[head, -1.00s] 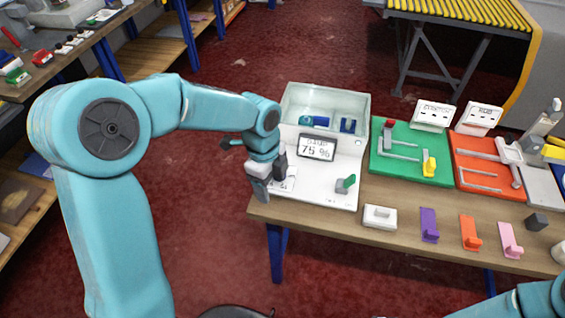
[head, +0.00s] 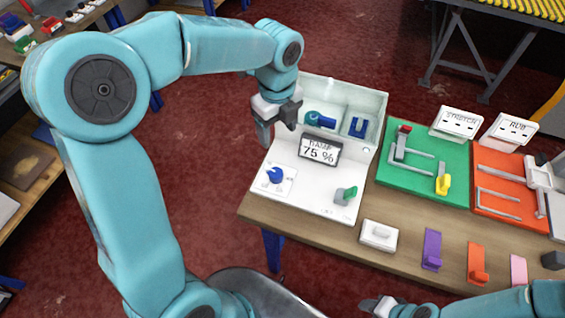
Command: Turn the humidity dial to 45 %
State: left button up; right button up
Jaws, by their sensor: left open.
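The humidity dial is a small blue knob (head: 275,176) on a white square at the front left of the white machine (head: 310,193). The grey display (head: 319,150) above it reads 75 %; the word over the number is hard to read. My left gripper (head: 274,134) is open and empty, pointing down behind and above the knob, apart from it, left of the display. My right gripper (head: 378,304) is low at the bottom edge, in front of the table; its jaws are too small to judge.
A green and grey lever (head: 346,195) stands right of the dial. The machine's clear-walled bin (head: 345,97) holds blue parts. To the right are a green board (head: 425,172), an orange board (head: 508,195), a white block (head: 379,236) and coloured clips (head: 432,249).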

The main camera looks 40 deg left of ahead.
aim_at(276, 172)
pick_arm(q)
jog(key=f, duration=1)
jog(key=s+f, duration=0.1)
jog(key=f, duration=0.4)
jog(key=shift+a+f, duration=0.15)
jog(key=shift+f, duration=0.05)
jog(key=shift+w+f, duration=0.1)
jog(key=shift+f, duration=0.25)
jog(key=shift+s, duration=0.2)
jog(key=shift+w, duration=0.15)
jog(key=c, duration=1.1)
